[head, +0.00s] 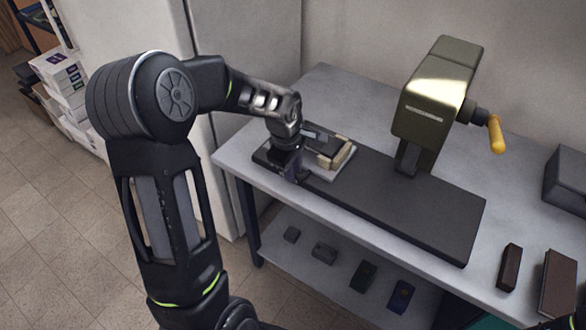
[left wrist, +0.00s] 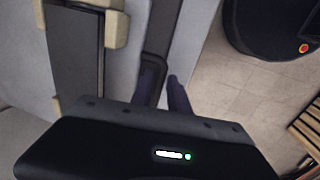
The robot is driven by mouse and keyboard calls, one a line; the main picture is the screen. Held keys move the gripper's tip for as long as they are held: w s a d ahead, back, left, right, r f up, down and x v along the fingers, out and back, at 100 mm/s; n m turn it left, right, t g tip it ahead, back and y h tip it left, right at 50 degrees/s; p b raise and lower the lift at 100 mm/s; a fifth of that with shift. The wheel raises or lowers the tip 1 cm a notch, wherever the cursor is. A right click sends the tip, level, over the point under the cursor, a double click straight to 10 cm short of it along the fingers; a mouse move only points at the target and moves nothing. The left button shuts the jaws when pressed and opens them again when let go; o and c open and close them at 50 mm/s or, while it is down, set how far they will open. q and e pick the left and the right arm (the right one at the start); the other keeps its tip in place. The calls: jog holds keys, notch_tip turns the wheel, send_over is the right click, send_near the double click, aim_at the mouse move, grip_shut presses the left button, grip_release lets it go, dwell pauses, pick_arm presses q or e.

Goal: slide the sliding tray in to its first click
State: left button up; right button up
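The sliding tray (head: 335,174) is a light grey plate at the left end of a long dark bed (head: 420,212) on the table. It carries a dark, book-like block (head: 318,150) with pale pieces at its edge. My left gripper (head: 294,172) points down at the tray's outer left end and hides part of it. In the left wrist view, its two dark fingers (left wrist: 165,92) stand apart with a narrow gap. A dark bar like a handle (left wrist: 155,64) is at the left finger; I cannot tell whether they touch. My right gripper is not in view.
An olive press (head: 432,105) with a yellow-handled crank (head: 496,134) stands over the bed. Brown blocks (head: 509,267) lie at the table's right, and a dark box (head: 567,180) sits behind them. Small dark items (head: 363,276) lie on the lower shelf.

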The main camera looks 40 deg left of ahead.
pick_arm(q)
grip_shut()
dwell(1.1)
